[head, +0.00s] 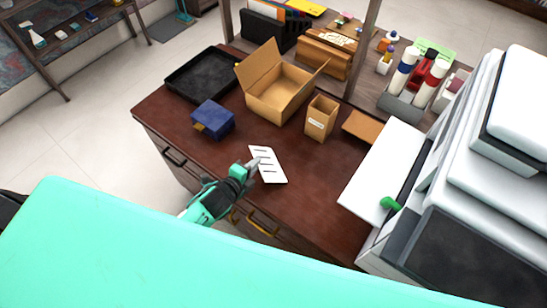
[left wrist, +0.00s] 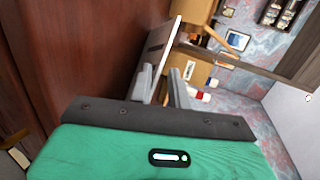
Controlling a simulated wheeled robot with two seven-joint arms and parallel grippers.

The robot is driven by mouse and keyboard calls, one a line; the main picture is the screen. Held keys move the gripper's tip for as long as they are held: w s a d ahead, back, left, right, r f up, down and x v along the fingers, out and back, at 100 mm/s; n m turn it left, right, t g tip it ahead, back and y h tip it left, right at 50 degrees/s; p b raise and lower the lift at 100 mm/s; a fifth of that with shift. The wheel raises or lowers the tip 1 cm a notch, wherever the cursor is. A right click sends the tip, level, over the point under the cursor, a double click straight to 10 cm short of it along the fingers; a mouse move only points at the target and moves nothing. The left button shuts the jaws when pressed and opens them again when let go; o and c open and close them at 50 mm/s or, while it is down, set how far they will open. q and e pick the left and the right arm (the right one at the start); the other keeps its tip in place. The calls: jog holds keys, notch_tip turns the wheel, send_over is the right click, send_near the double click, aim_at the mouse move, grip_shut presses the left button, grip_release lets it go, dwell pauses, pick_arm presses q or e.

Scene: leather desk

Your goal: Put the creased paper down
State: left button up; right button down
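The creased paper (head: 267,165) is a white sheet with dark marks, near the front middle of the brown desk (head: 300,205). My left gripper (head: 251,166) is at the sheet's left edge. In the left wrist view the paper (left wrist: 164,45) shows nearly edge-on, with its near end between the two fingers of my left gripper (left wrist: 162,82), which look shut on it. My right gripper is not in view.
Behind the paper stand an open cardboard box (head: 278,98), a small tan box (head: 320,118) and a black tray (head: 203,74). A blue box (head: 212,118) is to the left. A large white machine (head: 450,190) fills the right. Bare desk lies right of the paper.

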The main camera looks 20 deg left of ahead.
pick_arm(q)
jog(key=shift+v, duration=0.85)
jog(key=shift+s, duration=0.1)
notch_tip(320, 180, up, 7)
jog(key=s+p, duration=0.2)
jog(key=p, duration=0.5)
jog(key=shift+s+a, duration=0.35)
